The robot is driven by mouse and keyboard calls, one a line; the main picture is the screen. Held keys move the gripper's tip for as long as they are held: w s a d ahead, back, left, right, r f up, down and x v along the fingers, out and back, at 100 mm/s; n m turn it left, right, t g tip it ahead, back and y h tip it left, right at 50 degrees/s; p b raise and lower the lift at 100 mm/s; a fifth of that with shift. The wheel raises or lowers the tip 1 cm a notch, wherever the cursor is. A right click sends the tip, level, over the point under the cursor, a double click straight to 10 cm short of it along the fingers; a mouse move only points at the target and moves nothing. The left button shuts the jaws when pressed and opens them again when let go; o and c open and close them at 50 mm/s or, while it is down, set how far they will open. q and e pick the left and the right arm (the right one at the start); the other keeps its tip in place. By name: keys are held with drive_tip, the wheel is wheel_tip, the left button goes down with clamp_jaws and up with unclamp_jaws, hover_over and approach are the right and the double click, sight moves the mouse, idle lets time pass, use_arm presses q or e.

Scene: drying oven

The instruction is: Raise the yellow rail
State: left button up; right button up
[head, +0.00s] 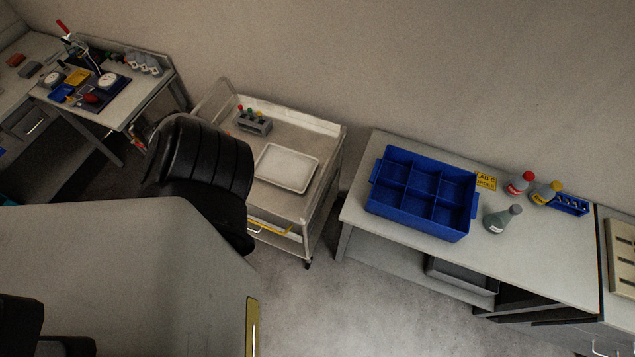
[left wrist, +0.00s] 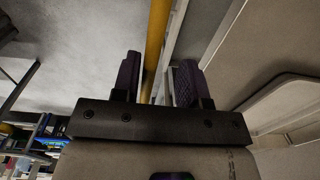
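The yellow rail (head: 270,229) runs along the near side of the white cart, below its top tray, and its left part is hidden behind my black left arm. In the left wrist view the yellow rail (left wrist: 156,40) passes lengthwise between the two dark, ridged fingers of my left gripper (left wrist: 158,82). The fingers stand apart, with the rail nearer the left finger and a visible gap to the right finger. I cannot tell whether the left finger touches it. In the head view the left gripper is hidden by the arm. My right gripper is not in view.
The white cart (head: 325,132) carries a pale tray (head: 287,168) and a small rack (head: 254,122) with coloured caps. To its right, a bench (head: 365,235) holds a blue divided bin (head: 421,232) and several flasks. Grey floor (head: 345,310) lies clear in front.

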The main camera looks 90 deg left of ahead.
use_arm(q)
drive_tip(key=shift+d, duration=0.15)
drive_tip(key=shift+s+r, duration=0.15)
drive_tip(key=shift+r, duration=0.35)
wheel_tip(320, 180, up, 13)
drive_tip(key=p, duration=0.4)
drive_tip(key=shift+d+f, duration=0.1)
idle(0.4)
